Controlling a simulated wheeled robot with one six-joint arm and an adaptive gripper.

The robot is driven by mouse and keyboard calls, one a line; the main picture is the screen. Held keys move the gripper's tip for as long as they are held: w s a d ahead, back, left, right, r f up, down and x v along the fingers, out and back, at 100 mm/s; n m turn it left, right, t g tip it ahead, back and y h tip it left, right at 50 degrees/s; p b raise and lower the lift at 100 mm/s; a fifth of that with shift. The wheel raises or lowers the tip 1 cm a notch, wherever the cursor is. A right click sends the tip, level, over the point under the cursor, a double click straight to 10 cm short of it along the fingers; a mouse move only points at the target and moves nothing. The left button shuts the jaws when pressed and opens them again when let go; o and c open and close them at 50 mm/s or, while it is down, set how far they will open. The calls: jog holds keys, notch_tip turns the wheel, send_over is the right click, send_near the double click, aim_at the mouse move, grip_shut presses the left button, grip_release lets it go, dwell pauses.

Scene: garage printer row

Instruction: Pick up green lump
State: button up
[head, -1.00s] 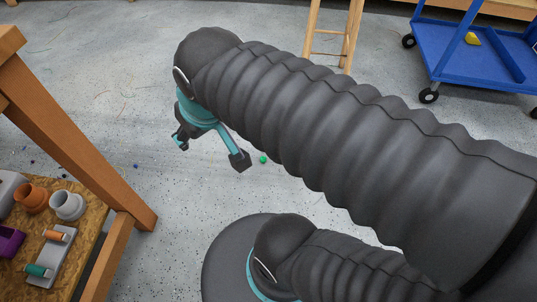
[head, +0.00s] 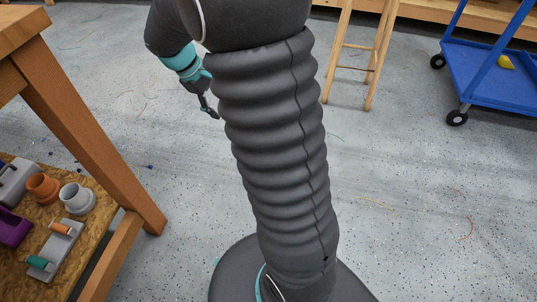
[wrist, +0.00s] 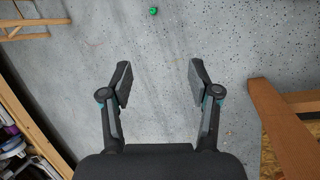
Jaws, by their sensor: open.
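The green lump (wrist: 153,11) is a small bright green piece on the grey floor. It shows at the top edge of the wrist view, beyond my fingertips and roughly midway between them. In the head view now I do not see it; my arm covers part of the floor there. My gripper (wrist: 159,82) is open with its two dark fingers spread, and nothing is between them. In the head view my gripper (head: 208,106) hangs from the arm at the upper left of the middle, partly hidden by the arm.
A wooden workbench (head: 90,140) with a lower shelf stands at the left, holding grey, orange and purple parts. A wooden stool (head: 355,60) and a blue cart (head: 500,80) stand at the back right. The floor on the right is open, with thin filament scraps (head: 380,205).

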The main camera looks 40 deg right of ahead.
jog(key=w+d+f+n+g+h+b, duration=0.1)
jog(key=w+d+f+n+g+h, duration=0.15)
jog(key=f, duration=0.85)
jog(key=w+d+f+n+g+h+b, duration=0.1)
jog(key=w+d+f+b, duration=0.2)
jog(key=f, duration=0.8)
jog(key=w+d+f+n+g+h, duration=0.1)
jog(key=w+d+f+n, duration=0.2)
jog(key=f, duration=0.7)
jog(key=d+f, duration=0.1)
jog(key=f, duration=0.3)
jog(key=f+h+b, duration=0.1)
jog(key=f, duration=0.4)
jog(key=s+d+f+n+h, duration=0.1)
jog(key=f, duration=0.4)
jog(key=shift+d+f+g+h+b, duration=0.1)
jog(key=shift+d+g+h+b, duration=0.15)
jog(key=shift+d+g+b, duration=0.1)
jog(key=shift+s+d+f, duration=0.15)
jog(key=shift+d+f, duration=0.05)
jog(key=shift+f, duration=0.05)
jog(key=x, duration=0.8)
jog(key=shift+r, duration=0.1)
jog(key=shift+x, duration=2.65)
jog(key=shift+s+a, duration=0.1)
jog(key=shift+s, duration=0.1)
jog(key=c, duration=0.9)
